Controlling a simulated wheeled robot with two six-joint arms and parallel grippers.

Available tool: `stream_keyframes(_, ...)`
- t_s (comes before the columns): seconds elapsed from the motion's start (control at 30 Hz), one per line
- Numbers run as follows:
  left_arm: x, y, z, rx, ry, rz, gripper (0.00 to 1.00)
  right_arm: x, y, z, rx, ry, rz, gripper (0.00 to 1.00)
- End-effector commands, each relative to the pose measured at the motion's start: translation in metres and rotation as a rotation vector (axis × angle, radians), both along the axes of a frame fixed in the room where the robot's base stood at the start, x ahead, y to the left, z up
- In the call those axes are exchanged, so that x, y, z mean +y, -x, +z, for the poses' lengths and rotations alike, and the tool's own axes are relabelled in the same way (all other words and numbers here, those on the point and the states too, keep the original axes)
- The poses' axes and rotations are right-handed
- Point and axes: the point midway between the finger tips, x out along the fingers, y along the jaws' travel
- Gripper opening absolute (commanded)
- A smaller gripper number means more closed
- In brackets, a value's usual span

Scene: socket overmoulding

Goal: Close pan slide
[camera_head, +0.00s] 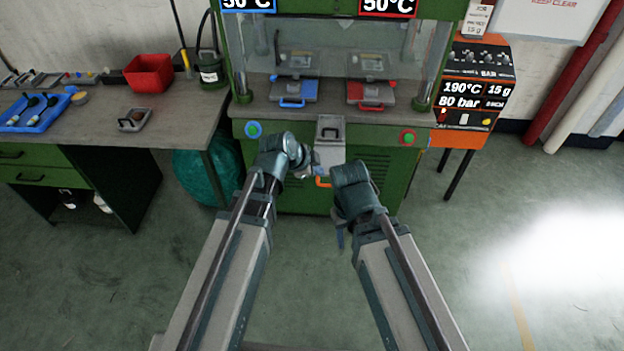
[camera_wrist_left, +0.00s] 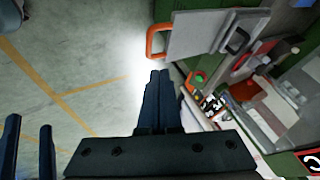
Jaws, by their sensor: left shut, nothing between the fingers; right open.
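The pan slide (camera_head: 331,157) is a grey plate that sticks out from the front of the green press, with an orange handle (camera_head: 324,183) at its near end. A grey pan with a dark handle (camera_head: 330,131) sits on it towards the press. In the left wrist view the slide (camera_wrist_left: 198,33) and its orange handle (camera_wrist_left: 154,42) are at the top. My left gripper (camera_head: 312,170) is shut and empty beside the slide's left edge; its closed fingers (camera_wrist_left: 160,85) point towards the handle. My right gripper (camera_head: 340,232) is open, lower and nearer, apart from the slide.
Blue (camera_head: 294,91) and red (camera_head: 370,94) moulds sit on the press bed. A workbench (camera_head: 88,121) stands left, an orange control unit (camera_head: 468,90) right. The floor in front is clear.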

Motion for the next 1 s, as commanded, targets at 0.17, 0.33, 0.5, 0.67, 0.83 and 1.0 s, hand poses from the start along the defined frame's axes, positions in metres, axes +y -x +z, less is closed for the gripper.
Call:
stream_keyframes(0.17, 0.001, -0.004, 0.002, -0.023, -0.005, -0.018, 0.0, 0.0, 0.0, 0.0, 0.0, 0.0, 0.0, 0.5)
stream_keyframes(0.33, -0.001, -0.006, -0.003, -0.021, -0.006, -0.018, 0.0, 0.0, 0.0, -0.005, 0.0, 0.0, 0.0, 0.5)
stream_keyframes(0.5, -0.006, -0.012, -0.015, -0.02, -0.005, -0.017, 0.0, 0.0, 0.0, -0.017, 0.0, 0.0, 0.0, 0.5)
stream_keyframes(0.67, -0.014, -0.022, -0.034, -0.02, -0.004, -0.018, 0.0, 0.0, 0.0, -0.036, 0.0, 0.0, 0.0, 0.5)
stream_keyframes(0.83, -0.024, -0.036, -0.057, -0.019, -0.005, -0.017, 0.0, 0.0, 0.0, -0.059, 0.0, 0.0, 0.0, 0.5)
stream_keyframes(1.0, -0.033, -0.046, -0.075, -0.019, -0.005, -0.018, 0.0, 0.0, 0.0, -0.076, 0.0, 0.0, 0.0, 0.5)
